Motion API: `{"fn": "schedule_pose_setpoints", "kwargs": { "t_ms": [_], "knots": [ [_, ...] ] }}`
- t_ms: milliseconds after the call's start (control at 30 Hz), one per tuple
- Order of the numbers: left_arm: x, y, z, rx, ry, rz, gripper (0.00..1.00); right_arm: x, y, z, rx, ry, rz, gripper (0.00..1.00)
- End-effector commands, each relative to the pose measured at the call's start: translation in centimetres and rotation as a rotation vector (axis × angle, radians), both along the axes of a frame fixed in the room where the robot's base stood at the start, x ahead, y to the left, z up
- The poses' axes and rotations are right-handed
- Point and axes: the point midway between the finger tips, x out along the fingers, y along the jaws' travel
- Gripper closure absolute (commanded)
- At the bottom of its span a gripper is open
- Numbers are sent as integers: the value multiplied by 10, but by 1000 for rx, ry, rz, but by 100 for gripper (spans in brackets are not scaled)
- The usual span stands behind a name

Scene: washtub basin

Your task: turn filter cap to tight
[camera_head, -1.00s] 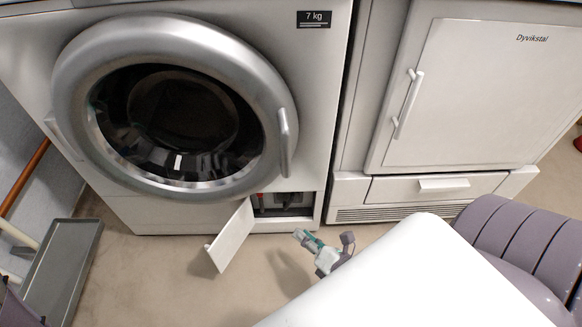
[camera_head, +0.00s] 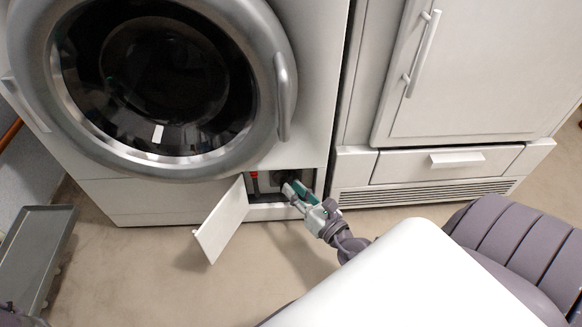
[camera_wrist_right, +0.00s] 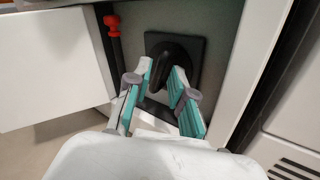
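The filter cap (camera_wrist_right: 176,60) is a dark round knob on a square dark plate inside the small opening at the washer's lower right. In the right wrist view it lies just ahead of and between my right gripper's two teal fingers (camera_wrist_right: 162,82), which are apart. I cannot tell whether the fingertips touch it. In the head view my right gripper (camera_head: 297,191) is at the opening and covers most of the cap.
The hatch door (camera_head: 222,220) hangs open left of the opening; it also shows in the wrist view (camera_wrist_right: 50,65). A red-topped hose (camera_wrist_right: 113,28) stands left of the cap. A grey tray (camera_head: 38,250) lies at the left. A white cabinet (camera_head: 460,90) stands right of the washer.

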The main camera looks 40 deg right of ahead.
Motion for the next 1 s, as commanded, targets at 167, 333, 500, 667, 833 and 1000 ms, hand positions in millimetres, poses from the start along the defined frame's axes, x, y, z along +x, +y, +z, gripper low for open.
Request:
{"fn": "schedule_pose_setpoints", "kwargs": {
  "t_ms": [167,333,500,667,833,1000],
  "knots": [
    [0,0,-7,1,-1,0,100,16,1,-1,2,-1,0,77],
    [0,0,-7,1,-1,0,100,19,1,0,1,1,0,77],
    [0,0,-7,1,-1,0,100,19,1,0,1,1,0,79],
    [0,0,-7,1,-1,0,100,19,1,0,1,1,0,100],
    [0,0,-7,1,0,0,100,19,1,0,2,1,0,100],
    [0,0,-11,1,0,0,100,18,1,-2,17,-9,0,100]
  ]
}}
